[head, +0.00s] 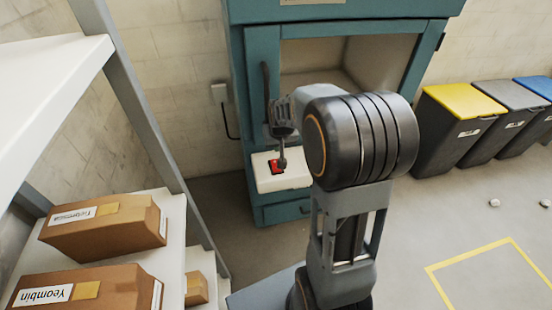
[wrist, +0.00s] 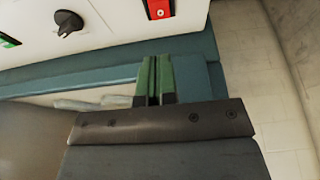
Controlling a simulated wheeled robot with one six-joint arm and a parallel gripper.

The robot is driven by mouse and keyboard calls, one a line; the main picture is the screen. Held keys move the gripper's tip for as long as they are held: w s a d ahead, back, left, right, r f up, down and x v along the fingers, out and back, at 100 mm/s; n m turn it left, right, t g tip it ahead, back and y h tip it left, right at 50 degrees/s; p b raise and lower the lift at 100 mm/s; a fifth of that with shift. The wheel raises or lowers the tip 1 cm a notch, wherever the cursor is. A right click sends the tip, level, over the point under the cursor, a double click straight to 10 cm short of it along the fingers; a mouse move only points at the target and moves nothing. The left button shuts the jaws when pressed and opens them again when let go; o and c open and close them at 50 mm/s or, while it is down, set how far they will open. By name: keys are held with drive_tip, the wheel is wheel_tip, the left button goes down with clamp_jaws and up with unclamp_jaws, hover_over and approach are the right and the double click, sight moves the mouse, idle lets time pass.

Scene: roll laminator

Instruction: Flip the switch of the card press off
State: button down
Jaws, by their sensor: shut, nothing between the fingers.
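The card press is a tall teal cabinet (head: 262,50) with an open-fronted recess, in the head view behind my arm. A white control panel (head: 292,180) sticks out low on its front; it also shows along the top of the wrist view (wrist: 115,25). The red switch (head: 274,167) sits on this panel. In the wrist view, the red switch (wrist: 159,9) shows a small white round mark and is cut by the top edge. My gripper (head: 282,163) is close to the switch. Its green fingers (wrist: 153,62) are shut and empty; contact cannot be told.
A black knob (wrist: 68,22) and a green piece (wrist: 8,40) are left of the switch. A dark vertical handle (head: 266,90) is on the cabinet. Shelves with cardboard boxes (head: 105,225) stand left. Bins (head: 450,125) stand right. Floor at the right is mostly clear.

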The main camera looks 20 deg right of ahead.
sight(275, 161)
drive_tip(key=b+x, duration=0.1)
drive_tip(key=x, duration=0.9)
idle(0.3)
